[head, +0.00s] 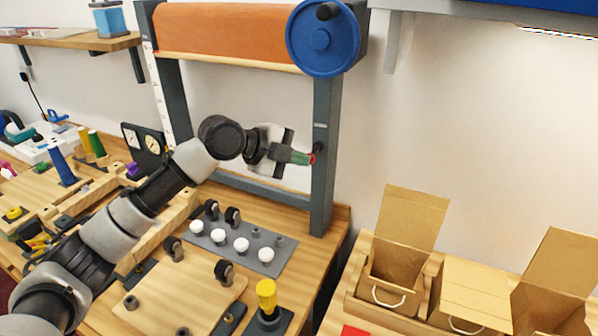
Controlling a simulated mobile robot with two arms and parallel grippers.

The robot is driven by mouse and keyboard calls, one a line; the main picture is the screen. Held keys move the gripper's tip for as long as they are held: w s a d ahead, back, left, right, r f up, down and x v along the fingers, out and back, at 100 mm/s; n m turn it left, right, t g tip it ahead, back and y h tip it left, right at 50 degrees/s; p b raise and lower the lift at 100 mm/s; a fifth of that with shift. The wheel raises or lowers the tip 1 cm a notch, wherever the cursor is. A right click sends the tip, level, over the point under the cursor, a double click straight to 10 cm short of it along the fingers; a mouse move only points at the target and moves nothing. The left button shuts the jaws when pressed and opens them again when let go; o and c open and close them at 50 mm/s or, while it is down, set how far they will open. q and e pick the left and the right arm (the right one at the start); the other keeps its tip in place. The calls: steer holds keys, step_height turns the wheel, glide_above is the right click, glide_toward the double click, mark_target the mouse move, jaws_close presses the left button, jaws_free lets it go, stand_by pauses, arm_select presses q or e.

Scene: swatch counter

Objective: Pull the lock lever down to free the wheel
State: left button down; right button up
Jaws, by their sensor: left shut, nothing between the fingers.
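The blue wheel (318,60) with a dark crank knob is at the top right of a dark grey frame that carries an orange roll. The lock lever (318,147) is a small dark part on the frame's right post, partly hidden by my gripper. My left gripper (302,157) reaches in from the left, and its fingertips are right at the lever. It is shut with nothing held. A small red and green patch shows at the fingertips; whether they touch the lever I cannot tell. My right gripper is not in view.
The frame's right post (324,190) stands on the wooden counter. Below my arm are a grey plate with white knobs (267,254), a wooden board (180,295) and a yellow-topped post (266,292). Open cardboard boxes (395,270) stand at the right.

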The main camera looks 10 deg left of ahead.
arm_select(q)
step_height(320, 180, down, 2)
steer(key=m+t+h+b, duration=0.1)
steer(key=t+b, duration=0.1)
steer(key=b, duration=0.2)
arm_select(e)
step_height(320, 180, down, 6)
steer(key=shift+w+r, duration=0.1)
arm_select(q)
steer(key=shift+r+p, duration=0.55)
steer(key=shift+r, duration=0.25)
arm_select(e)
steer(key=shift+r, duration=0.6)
